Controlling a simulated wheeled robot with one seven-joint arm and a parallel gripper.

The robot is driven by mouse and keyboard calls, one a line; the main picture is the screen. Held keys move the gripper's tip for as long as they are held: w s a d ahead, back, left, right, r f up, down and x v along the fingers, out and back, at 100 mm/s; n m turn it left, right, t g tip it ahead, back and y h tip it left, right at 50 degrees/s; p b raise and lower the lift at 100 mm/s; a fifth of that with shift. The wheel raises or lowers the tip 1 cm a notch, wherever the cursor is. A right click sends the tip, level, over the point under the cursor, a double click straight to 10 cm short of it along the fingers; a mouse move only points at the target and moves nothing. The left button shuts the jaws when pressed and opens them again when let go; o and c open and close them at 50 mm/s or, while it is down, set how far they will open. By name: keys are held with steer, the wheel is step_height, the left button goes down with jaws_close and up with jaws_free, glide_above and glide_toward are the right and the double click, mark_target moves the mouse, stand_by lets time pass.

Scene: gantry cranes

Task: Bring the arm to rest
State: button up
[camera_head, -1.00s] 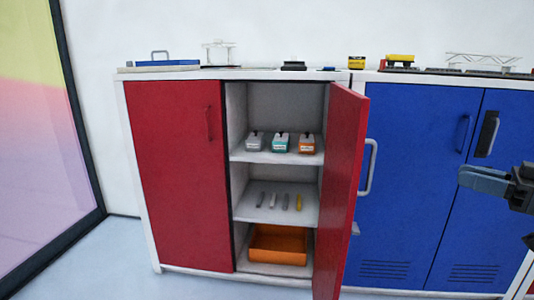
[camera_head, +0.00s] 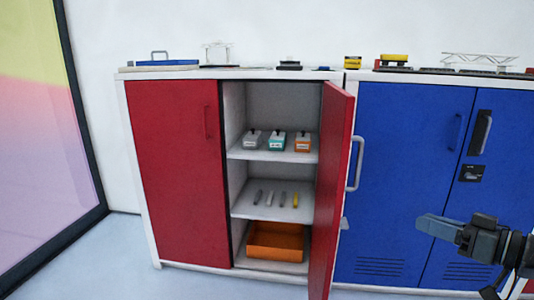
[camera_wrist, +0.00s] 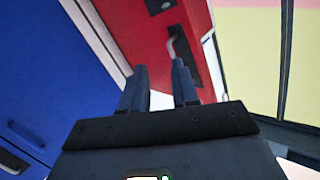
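My gripper (camera_head: 425,224) is at the right of the head view, in front of the blue cabinet doors. It points left and appears empty. In the wrist view, its two dark fingers (camera_wrist: 160,75) stand apart with a gap between them. A red door (camera_wrist: 130,25) with a grey handle (camera_wrist: 173,46) lies beyond the fingertips, and I see no contact. Part of my arm shows at the right edge of the head view.
The red cabinet's right door (camera_head: 332,185) stands open, jutting out left of my gripper. Inside are labelled boxes (camera_head: 276,141), several small bars (camera_head: 276,198) and an orange bin (camera_head: 275,241). The blue cabinet (camera_head: 400,160) is shut. Models, including a white truss (camera_head: 485,58), stand on top.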

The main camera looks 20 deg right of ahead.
steer(key=s+a+f+m+g+h, duration=0.35)
steer(key=a+f, duration=0.75)
steer(key=f, duration=0.4)
steer(key=s+a+f+h, duration=0.3)
steer(key=s+a, duration=0.8)
steer(key=s, duration=0.3)
steer(key=s+a+r+n+t+y, duration=0.2)
steer(key=s+a+r+n+y, duration=0.15)
steer(key=s+a+r, duration=0.5)
step_height(320, 180, up, 20)
steer(key=s+d+h+p, duration=0.1)
steer(key=s+p, duration=0.1)
steer(key=p, duration=1.7)
steer(key=shift+s+d, duration=0.25)
steer(key=shift+d, duration=0.1)
